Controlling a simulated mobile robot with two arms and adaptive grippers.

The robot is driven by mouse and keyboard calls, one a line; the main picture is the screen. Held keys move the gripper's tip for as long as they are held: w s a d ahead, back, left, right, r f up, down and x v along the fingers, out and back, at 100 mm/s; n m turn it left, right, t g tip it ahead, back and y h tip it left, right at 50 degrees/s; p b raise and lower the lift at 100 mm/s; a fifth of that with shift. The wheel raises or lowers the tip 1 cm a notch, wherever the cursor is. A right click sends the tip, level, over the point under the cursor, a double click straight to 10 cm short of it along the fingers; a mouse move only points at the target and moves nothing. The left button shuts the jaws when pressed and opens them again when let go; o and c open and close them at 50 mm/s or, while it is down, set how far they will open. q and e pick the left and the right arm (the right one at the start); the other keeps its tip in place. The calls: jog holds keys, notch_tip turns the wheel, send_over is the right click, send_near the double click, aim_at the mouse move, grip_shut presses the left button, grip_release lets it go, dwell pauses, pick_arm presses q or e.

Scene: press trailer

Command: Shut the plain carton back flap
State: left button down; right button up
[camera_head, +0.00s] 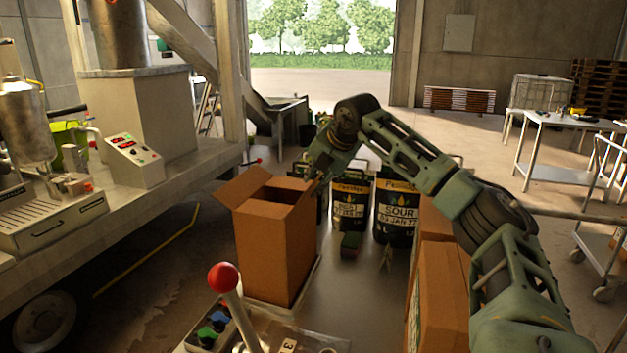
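The plain brown carton (270,252) stands upright in the middle of the view with its top at least partly open. Its left flap (238,187) sticks out up and to the left. The back flap (285,184) shows along the far edge of the dark opening. Another flap stands near the right corner, beside my gripper. My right gripper (316,178) reaches in from the right and points down at the carton's far right corner. Its fingers are small and dark, so I cannot tell whether they are open or touch a flap. My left gripper is not in view.
Black labelled containers (396,212) stand behind and right of the carton. More brown cartons (440,290) sit at the right, under my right arm. A red-knobbed lever (223,278) rises in front. A machine bench (140,130) fills the left.

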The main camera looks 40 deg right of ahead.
jog(key=shift+x, duration=1.25)
jog(key=shift+s+d+r, duration=0.1)
jog(key=shift+c, duration=0.4)
grip_shut()
